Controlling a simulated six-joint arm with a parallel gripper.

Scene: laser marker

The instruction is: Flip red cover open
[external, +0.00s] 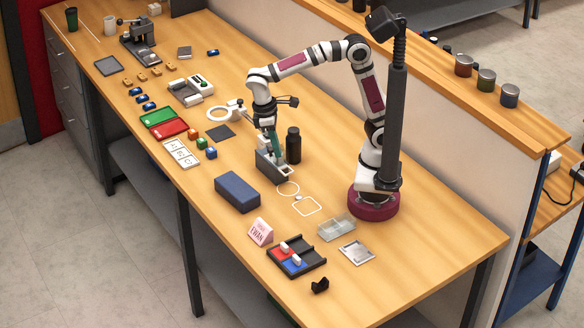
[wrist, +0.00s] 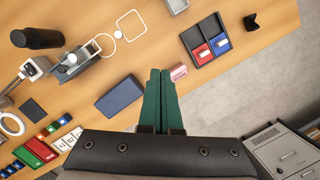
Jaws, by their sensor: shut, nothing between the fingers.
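A flat red tray-like piece (external: 170,128) lies beside a matching green one (external: 158,116) on the left side of the table. The red one also shows at the lower left of the wrist view (wrist: 37,152). A second red piece (external: 283,246) with a white top sits beside a blue one in a black tray (external: 312,253), also seen at the upper right of the wrist view (wrist: 202,54). I cannot tell which is the red cover. My gripper (external: 275,152) has green fingers (wrist: 160,75), pointing down, together and empty, apart from both red pieces.
A dark blue box (external: 237,192) and a pink name sign (external: 260,231) stand near the front edge. A grey box-shaped holder (external: 270,168) and a black bottle (external: 293,145) are close to my gripper in the picture. Small colored cubes (external: 202,143) lie near the green and red pieces.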

